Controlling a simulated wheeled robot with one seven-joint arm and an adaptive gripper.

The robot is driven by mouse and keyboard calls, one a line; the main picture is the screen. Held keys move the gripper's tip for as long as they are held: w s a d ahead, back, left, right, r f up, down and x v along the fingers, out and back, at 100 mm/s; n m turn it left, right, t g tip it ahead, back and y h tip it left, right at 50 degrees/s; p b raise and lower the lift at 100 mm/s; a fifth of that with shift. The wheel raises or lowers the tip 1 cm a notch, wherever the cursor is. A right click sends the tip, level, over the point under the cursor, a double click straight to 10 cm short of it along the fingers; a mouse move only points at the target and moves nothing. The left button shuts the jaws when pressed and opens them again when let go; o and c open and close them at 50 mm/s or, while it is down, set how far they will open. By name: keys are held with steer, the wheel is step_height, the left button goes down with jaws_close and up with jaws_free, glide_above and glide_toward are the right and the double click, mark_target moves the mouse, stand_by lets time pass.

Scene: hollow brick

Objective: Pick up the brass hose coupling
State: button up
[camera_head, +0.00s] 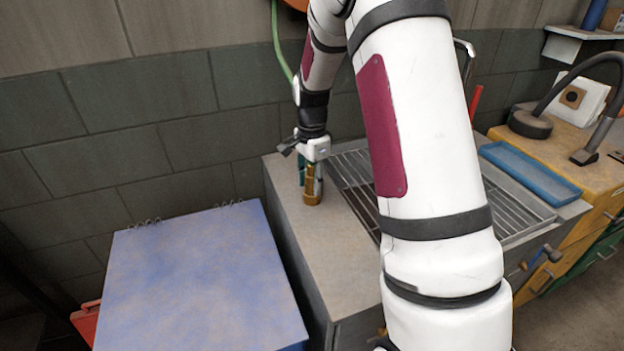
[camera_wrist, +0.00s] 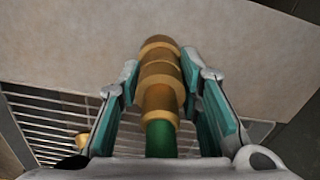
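The brass hose coupling (camera_head: 312,192) stands upright on the grey counter beside the sink, near the counter's left edge. In the wrist view the coupling (camera_wrist: 160,85) shows stepped brass rings and a green section at its near end. My gripper (camera_head: 311,180) points down over it. In the wrist view the teal-padded fingers of my gripper (camera_wrist: 159,78) lie along both sides of the coupling, and their tips appear to press against its brass rings. The coupling's base appears to rest on the counter.
A metal rack (camera_head: 352,180) lies right of the coupling, partly behind my arm. A blue-topped box (camera_head: 195,285) stands left of the counter. A blue tray (camera_head: 530,170) lies to the right. The tiled wall (camera_head: 110,140) is close behind.

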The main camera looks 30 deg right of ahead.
jaws_close()
steer(key=shift+r, duration=0.1)
